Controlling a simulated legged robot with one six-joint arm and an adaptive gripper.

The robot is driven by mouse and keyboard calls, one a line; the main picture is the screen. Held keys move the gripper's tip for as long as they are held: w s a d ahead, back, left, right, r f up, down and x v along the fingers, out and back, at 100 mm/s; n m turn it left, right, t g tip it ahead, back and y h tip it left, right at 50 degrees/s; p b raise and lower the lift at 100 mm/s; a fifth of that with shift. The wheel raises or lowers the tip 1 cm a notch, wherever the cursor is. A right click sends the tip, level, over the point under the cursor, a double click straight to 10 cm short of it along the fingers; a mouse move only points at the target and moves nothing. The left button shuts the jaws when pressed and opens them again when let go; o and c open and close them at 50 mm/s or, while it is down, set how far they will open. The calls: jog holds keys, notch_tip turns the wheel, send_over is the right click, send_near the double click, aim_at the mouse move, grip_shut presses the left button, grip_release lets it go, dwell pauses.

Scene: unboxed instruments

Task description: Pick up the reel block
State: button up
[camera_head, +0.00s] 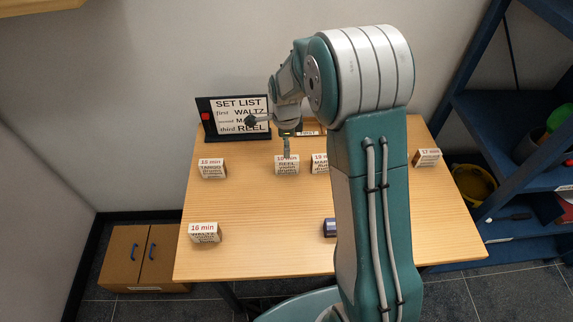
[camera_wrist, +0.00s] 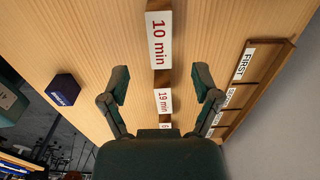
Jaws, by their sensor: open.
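The reel block (camera_head: 287,166) is a small white-labelled block on the wooden table, with REEL printed on its front. In the wrist view, the block labelled "10 min" (camera_wrist: 159,42) appears to be this same block, lying beyond the fingertips. My gripper (camera_head: 287,143) is just above and behind the reel block in the head view. In the wrist view, the gripper (camera_wrist: 162,84) is open, its two fingers apart with nothing held. Contact with the block cannot be made out.
A "19 min" block (camera_wrist: 163,102) is close beside it. Other blocks stand at left (camera_head: 212,169), front left (camera_head: 205,233) and right (camera_head: 428,158). A dark blue block (camera_wrist: 64,90) is toward the front. A set-list sign (camera_head: 206,120) and a slotted tray (camera_wrist: 258,88) stand behind.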

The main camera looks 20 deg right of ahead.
aim_at(287, 163)
notch_tip(287, 163, down, 8)
jog(key=shift+d+f, duration=0.1)
jog(key=shift+f, duration=0.05)
dwell(0.3)
jog(key=shift+c, duration=0.3)
grip_shut()
